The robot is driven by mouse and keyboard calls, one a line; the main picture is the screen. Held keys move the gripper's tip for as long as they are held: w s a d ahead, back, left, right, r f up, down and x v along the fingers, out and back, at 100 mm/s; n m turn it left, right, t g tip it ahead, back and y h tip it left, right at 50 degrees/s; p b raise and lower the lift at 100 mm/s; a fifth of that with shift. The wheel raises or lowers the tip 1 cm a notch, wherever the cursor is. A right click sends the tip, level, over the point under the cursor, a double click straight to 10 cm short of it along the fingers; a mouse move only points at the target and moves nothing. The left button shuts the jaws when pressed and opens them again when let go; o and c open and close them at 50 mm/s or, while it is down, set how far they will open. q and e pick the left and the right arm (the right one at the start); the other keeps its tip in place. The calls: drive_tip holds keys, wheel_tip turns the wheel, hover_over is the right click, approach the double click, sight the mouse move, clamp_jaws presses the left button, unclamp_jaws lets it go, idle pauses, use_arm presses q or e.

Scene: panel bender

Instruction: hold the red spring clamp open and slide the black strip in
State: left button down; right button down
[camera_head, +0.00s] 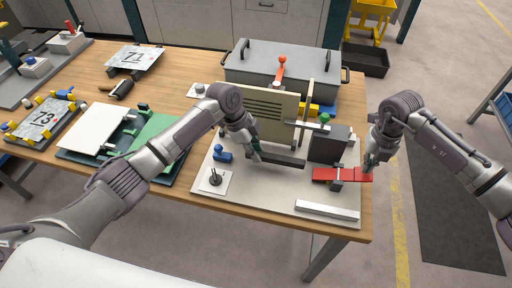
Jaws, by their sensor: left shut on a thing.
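The red spring clamp (323,174) lies at the right side of the pale base plate, with a dark block across its middle. My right gripper (370,167) is at the clamp's right end, pointing down; its finger opening is too small to make out. The black strip (284,160) is a dark bar in front of the beige slotted panel, to the left of the clamp and apart from it. My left gripper (256,155) is shut on the strip's left end. Its fingertips are partly hard to separate from the strip.
The beige panel (268,112) stands upright behind the strip. A light bar (327,211) lies at the front of the base plate (262,199). A blue knob (221,153) and a black-knobbed plate (213,182) are at left.

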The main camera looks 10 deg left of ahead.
sight(363, 175)
use_arm(q)
drive_tip(key=shift+f, duration=1.65)
use_arm(e)
drive_tip(key=shift+f, duration=2.8)
drive_tip(key=shift+s+f, duration=0.1)
drive_tip(key=shift+f, duration=0.05)
use_arm(q)
drive_tip(key=shift+d, duration=0.15)
drive_tip(key=shift+s+d+f, duration=0.1)
drive_tip(key=shift+s+d, duration=0.05)
drive_tip(key=shift+d, duration=3.2)
